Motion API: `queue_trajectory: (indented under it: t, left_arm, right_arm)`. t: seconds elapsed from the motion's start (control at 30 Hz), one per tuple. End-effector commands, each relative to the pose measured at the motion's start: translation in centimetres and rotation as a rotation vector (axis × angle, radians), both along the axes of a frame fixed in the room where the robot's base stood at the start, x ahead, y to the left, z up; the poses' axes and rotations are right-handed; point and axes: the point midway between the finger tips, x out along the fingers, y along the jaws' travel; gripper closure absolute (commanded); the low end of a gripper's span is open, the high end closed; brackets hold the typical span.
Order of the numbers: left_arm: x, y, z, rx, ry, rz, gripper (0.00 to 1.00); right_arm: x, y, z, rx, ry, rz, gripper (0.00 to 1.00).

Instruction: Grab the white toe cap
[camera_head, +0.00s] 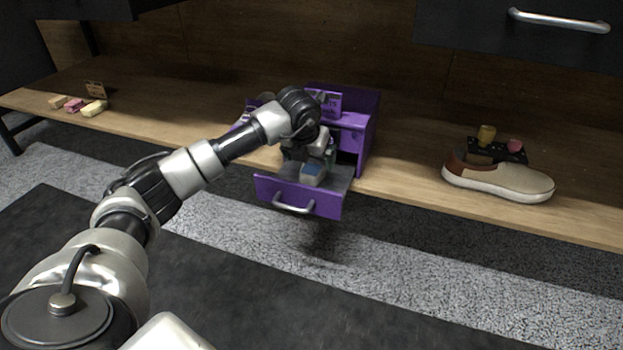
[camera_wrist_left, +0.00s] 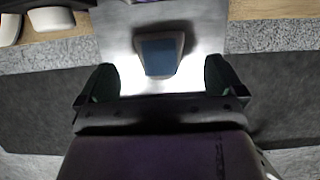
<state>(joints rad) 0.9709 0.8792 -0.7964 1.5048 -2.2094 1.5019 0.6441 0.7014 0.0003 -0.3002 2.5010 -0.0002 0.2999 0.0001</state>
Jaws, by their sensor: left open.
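A small pale, tapered piece with a blue face (camera_wrist_left: 161,54) lies in the open purple drawer (camera_head: 326,205); it best fits the white toe cap, though I cannot be sure. It also shows in the head view (camera_head: 312,173). My left gripper (camera_wrist_left: 161,82) is open, its two dark fingers apart on either side and just short of the piece. In the head view my left gripper (camera_head: 318,148) points down over the drawer and partly hides its inside. My right gripper is not in view.
The purple cabinet (camera_head: 362,140) stands on the wooden bench (camera_head: 405,185), behind the pulled-out drawer. A beige slip-on shoe (camera_head: 505,180) sits to the right, before a black stand (camera_head: 510,153). Small blocks (camera_head: 94,108) lie far left. Dark cupboards hang above.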

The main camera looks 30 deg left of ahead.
Motion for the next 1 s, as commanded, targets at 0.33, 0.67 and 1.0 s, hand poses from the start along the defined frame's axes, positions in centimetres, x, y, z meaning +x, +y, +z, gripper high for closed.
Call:
queue_trajectory:
  t: [0.33, 0.67, 1.0]
  left_arm:
    - [1.0, 0.3, -4.2, 0.0, 0.0, 0.001, 0.03]
    - [1.0, 0.4, -4.0, 0.0, 0.0, 0.0, 0.15]
    - [1.0, 0.3, -4.1, 0.0, 0.001, 0.0, 0.57]
  right_arm:
    - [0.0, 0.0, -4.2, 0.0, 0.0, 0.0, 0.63]
    - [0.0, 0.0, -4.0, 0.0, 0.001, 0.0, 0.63]
    - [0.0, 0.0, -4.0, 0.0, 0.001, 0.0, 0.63]
